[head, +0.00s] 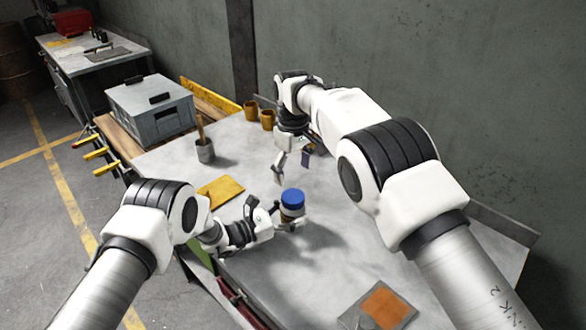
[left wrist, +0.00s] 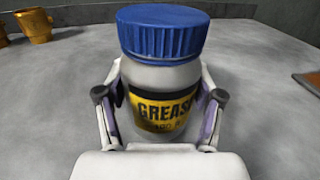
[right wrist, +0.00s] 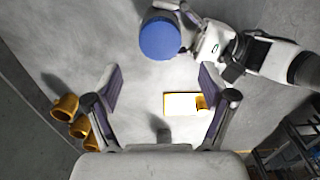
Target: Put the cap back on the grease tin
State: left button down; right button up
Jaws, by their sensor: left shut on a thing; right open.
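The grease tin (head: 291,213) stands upright near the middle of the table, a pale jar with a yellow and black label (left wrist: 165,113). The blue ribbed cap (head: 293,197) sits on its top and looks level in the left wrist view (left wrist: 163,35); whether it is screwed down I cannot tell. My left gripper (head: 286,224) is shut on the tin, a finger on each side of its body. My right gripper (head: 293,162) is open and empty, behind and above the tin. In the right wrist view the cap (right wrist: 160,38) lies beyond its fingertips (right wrist: 161,85).
Brown mugs (head: 267,119) stand at the back, a grey box (head: 151,108) at the back left. An orange pad on a grey plate (head: 386,308) lies front right.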

aim_at(293, 196)
notch_tip(293, 196, down, 8)
jog(key=shift+r, duration=0.1)
dwell(0.4)
jog(key=c, duration=1.2)
jog(key=shift+m, duration=0.8)
jog(key=o, duration=1.4)
jog(key=shift+c, duration=0.2)
notch_tip(293, 196, up, 12)
